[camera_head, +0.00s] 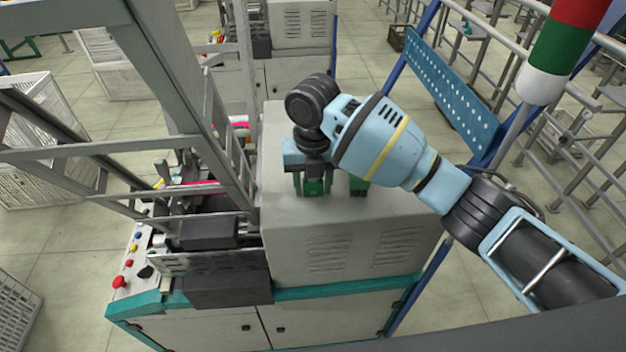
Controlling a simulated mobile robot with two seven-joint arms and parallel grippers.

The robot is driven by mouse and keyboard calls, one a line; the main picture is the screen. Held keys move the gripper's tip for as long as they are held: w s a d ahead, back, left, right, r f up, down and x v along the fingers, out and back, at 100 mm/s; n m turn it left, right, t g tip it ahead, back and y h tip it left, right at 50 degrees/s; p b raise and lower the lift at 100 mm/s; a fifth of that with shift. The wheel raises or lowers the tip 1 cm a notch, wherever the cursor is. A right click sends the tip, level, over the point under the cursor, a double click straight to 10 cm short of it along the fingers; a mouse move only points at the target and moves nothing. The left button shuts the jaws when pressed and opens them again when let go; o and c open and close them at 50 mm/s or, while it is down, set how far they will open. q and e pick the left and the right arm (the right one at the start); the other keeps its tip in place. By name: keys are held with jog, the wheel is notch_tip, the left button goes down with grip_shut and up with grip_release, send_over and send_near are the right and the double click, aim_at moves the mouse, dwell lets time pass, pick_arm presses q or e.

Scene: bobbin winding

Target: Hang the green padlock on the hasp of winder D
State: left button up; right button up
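My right gripper (313,187) points down over the top of the grey cabinet (290,235). Its two fingers stand apart, on either side of a green block-like thing (314,188), which looks like a padlock. I cannot tell whether the fingers touch it. A second green thing (358,186) stands just to the right on the same top, partly hidden by my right arm. Shackles and any markings are too small or hidden to make out. I cannot make out a hasp or a winder letter. My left gripper is not in view.
The winding machine's grey frame (165,90) rises left of the cabinet. A control panel with coloured buttons (128,262) is at its front left. A blue perforated panel (450,90) and metal rails stand at the right. White crates (45,140) stand at the left. The cabinet top's front is clear.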

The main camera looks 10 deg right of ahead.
jog(key=shift+o, duration=1.3)
jog(key=shift+r, duration=0.1)
notch_tip(320, 180, up, 12)
jog(key=shift+r, duration=0.1)
